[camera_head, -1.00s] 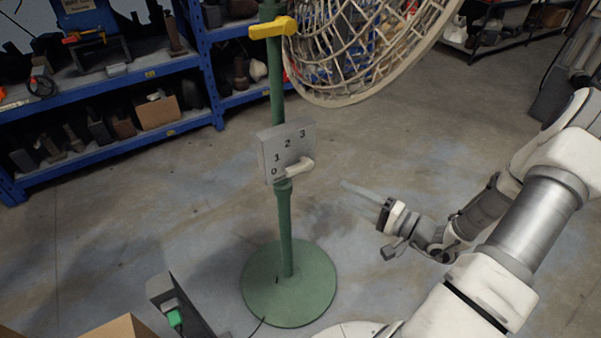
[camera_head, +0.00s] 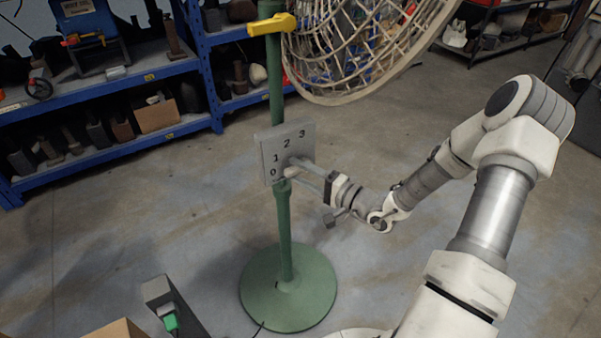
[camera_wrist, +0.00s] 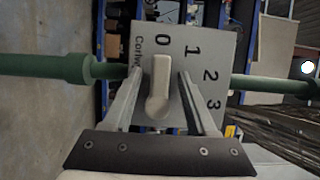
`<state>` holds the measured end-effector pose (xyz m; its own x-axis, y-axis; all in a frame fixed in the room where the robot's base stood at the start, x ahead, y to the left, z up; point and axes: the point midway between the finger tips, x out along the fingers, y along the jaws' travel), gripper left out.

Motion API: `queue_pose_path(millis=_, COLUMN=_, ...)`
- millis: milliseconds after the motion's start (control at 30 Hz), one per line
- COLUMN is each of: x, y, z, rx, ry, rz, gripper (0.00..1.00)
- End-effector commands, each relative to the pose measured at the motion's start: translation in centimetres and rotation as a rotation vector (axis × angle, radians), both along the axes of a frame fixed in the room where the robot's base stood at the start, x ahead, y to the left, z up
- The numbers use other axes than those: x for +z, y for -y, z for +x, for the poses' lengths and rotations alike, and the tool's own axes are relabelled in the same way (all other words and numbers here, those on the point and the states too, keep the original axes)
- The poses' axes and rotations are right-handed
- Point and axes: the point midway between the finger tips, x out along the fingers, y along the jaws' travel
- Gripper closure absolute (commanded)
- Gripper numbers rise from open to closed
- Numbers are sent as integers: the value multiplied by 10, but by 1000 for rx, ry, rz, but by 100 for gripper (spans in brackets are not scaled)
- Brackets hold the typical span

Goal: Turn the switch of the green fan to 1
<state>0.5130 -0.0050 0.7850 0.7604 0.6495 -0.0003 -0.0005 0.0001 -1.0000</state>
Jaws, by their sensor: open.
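The green fan (camera_head: 283,225) stands upright on a round base, with its caged head at the top. A grey switch plate (camera_head: 272,150) marked 0, 1, 2, 3 is mounted on its pole; it also shows in the wrist view (camera_wrist: 218,48). The pale switch knob (camera_head: 291,173) has its narrow end toward 0; in the wrist view the knob (camera_wrist: 158,88) lies between my fingers. My gripper (camera_head: 300,168) is open at the plate, one finger on each side of the knob. I cannot tell whether either finger touches it.
Blue shelves (camera_head: 110,85) with tools and boxes stand behind on the left. A yellow clamp lever (camera_head: 272,25) sits on the pole above the plate. A grey post with a green part (camera_head: 170,320) stands at the lower left.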

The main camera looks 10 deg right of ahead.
Motion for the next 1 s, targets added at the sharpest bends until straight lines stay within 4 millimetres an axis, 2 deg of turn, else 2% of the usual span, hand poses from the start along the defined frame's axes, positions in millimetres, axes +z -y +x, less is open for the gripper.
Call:
queue_pose_path(millis=100, x=0, y=0, z=0, rx=0, ry=0, rz=0, gripper=44)
queue_pose_path(millis=400, x=0, y=0, z=0, rx=0, ry=0, rz=0, gripper=98)
queue_pose_path(millis=767, x=1, y=1, z=0, rx=0, ry=-4, rz=14, gripper=100)
queue_pose_path(millis=1000, x=4, y=1, z=0, rx=0, ry=-35, rz=112, gripper=100)
